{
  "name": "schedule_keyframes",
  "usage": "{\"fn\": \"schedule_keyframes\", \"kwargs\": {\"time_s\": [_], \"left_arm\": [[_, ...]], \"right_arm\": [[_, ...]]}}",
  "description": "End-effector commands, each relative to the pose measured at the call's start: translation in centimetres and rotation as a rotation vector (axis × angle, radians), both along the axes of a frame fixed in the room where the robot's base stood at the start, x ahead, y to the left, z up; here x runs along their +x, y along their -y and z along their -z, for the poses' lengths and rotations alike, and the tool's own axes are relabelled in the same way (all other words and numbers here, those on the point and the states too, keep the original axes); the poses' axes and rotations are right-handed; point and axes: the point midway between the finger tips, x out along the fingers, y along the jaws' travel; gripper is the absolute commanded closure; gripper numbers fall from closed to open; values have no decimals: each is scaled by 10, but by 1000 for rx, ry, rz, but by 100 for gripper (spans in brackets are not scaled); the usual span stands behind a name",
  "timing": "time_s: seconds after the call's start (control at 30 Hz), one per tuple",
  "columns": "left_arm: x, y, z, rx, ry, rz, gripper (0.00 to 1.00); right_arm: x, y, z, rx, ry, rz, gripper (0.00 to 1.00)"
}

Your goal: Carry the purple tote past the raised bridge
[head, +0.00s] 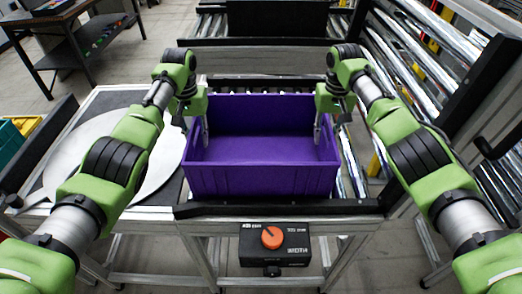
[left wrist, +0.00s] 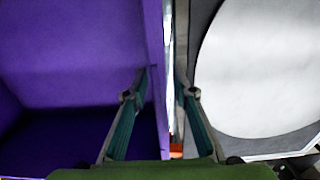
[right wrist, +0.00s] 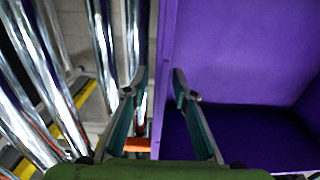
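The purple tote (head: 262,182) is upright and looks empty, standing on a roller bed between my arms. My left gripper (head: 195,115) is at its left wall, with one finger inside and one outside. In the left wrist view the left gripper (left wrist: 163,82) has a visible gap between the wall and its outer finger. My right gripper (head: 327,118) straddles the right wall likewise. In the right wrist view the right gripper (right wrist: 160,80) also shows a gap outside the wall. A grey crossbeam (head: 258,58), perhaps the raised bridge, spans the lane behind the tote.
A round pale plate (head: 100,150) lies left of the tote. Roller conveyors (head: 415,62) run along the right. A black rail (head: 275,208) and a box with an orange knob (head: 272,237) are in front. A dark bin (head: 275,18) stands beyond the crossbeam.

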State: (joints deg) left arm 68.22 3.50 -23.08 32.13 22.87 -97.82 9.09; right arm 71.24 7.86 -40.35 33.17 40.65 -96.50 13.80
Motion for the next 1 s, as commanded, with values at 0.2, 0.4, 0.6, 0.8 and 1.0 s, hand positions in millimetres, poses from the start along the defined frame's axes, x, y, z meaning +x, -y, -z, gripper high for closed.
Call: {"fn": "schedule_keyframes", "kwargs": {"time_s": [0.2,0.4,0.6,0.8,1.0], "left_arm": [[0,0,12,0,0,1,75],[0,0,13,0,0,1,75],[0,0,13,0,0,0,100],[0,0,13,0,0,0,100],[1,0,11,0,3,0,100]], "right_arm": [[0,0,12,-1,1,0,75],[0,0,13,-1,1,0,75],[0,0,13,-1,0,0,100],[0,0,13,-1,0,0,100],[1,0,11,0,3,0,100]]}}
